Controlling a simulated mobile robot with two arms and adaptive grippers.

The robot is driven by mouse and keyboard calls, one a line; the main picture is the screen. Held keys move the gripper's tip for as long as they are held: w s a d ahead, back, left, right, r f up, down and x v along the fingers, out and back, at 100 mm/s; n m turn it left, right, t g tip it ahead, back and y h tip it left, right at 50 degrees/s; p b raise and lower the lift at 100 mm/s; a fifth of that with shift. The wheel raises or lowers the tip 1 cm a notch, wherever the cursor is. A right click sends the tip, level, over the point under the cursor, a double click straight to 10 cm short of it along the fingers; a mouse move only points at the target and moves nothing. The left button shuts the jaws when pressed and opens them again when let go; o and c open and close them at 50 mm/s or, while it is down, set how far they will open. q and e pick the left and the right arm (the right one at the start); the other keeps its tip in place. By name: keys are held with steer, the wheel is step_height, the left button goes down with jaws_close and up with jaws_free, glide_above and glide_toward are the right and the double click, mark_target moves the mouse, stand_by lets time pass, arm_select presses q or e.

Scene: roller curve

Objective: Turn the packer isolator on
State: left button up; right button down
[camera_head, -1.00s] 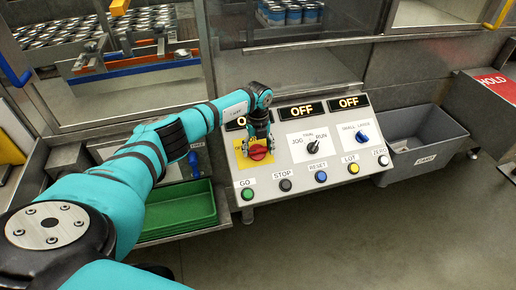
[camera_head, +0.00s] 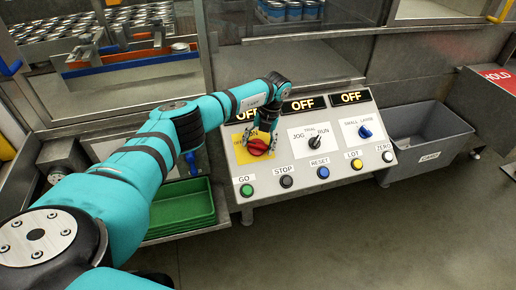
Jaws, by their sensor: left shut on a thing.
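The packer isolator is a red rotary knob (camera_head: 258,147) on a yellow plate (camera_head: 240,155) at the left end of the sloping control panel. An "ON" mark shows on the plate above the knob. My left gripper (camera_head: 263,141) comes down from above and is shut on the red knob, hiding part of it. The display above the plate (camera_head: 245,116) is partly covered by my left arm, and its full text is hard to read. My right gripper is not in view.
The panel (camera_head: 297,165) also has a black JOG/RUN selector (camera_head: 315,142), a blue label selector (camera_head: 365,132) and a row of push buttons. Two displays read OFF. Green trays (camera_head: 185,208) sit left; a grey bin (camera_head: 428,135) stands right. Floor in front is clear.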

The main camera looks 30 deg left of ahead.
arm_select(q)
steer(key=m+y+b, duration=0.1)
steer(key=m, duration=0.1)
steer(key=shift+w+d+f+m+b, duration=0.1)
steer(key=shift+m+b, duration=0.2)
steer(key=shift+b, duration=0.05)
steer(key=m+y+b, duration=0.1)
steer(key=m+y, duration=0.1)
steer(key=m, duration=0.1)
steer(key=shift+d+g, duration=0.1)
steer(key=shift+g, duration=0.2)
steer(key=m+y, duration=0.1)
steer(key=m, duration=0.1)
steer(key=shift+d+m+y, duration=0.1)
steer(key=shift+m+y, duration=0.2)
steer(key=shift+m, duration=0.1)
steer(key=shift+m+t+y, duration=0.5)
steer(key=shift+m+y, duration=0.2)
steer(key=shift+m, duration=1)
steer(key=o, duration=1.2)
steer(key=v, duration=1.2)
steer(key=shift+d+f, duration=0.1)
steer(key=shift+d, duration=0.1)
